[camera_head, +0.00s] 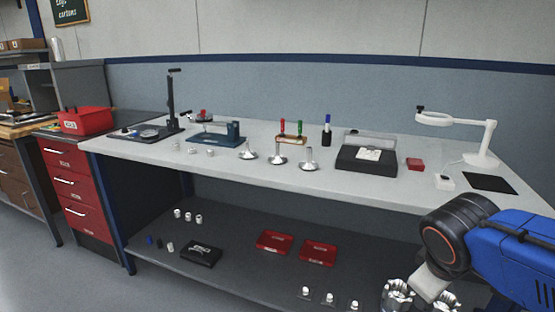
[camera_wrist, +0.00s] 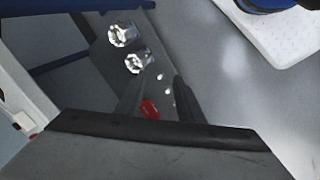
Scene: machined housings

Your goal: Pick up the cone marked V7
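Three shiny metal pieces with flared bases and narrow upright tops stand in a row on the bench top: a left one (camera_head: 248,151), a middle one (camera_head: 277,156) and a right one (camera_head: 308,160). They are the most cone-like things in view, but no V7 mark can be read on any. My gripper (camera_wrist: 157,95) shows in the wrist view with its two dark fingers apart and nothing held between them. It points down toward the lower shelf, away from the bench-top pieces. In the head view my arm is at the lower right and its fingertips cannot be made out.
Shiny machined housings (camera_head: 397,293) stand on the lower shelf (camera_head: 225,235) near my arm; two show in the wrist view (camera_wrist: 122,35). Red boxes (camera_head: 275,242) and small cylinders share that shelf. On the bench (camera_head: 225,172) are a black case (camera_head: 367,158) and a magnifier lamp (camera_head: 487,140).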

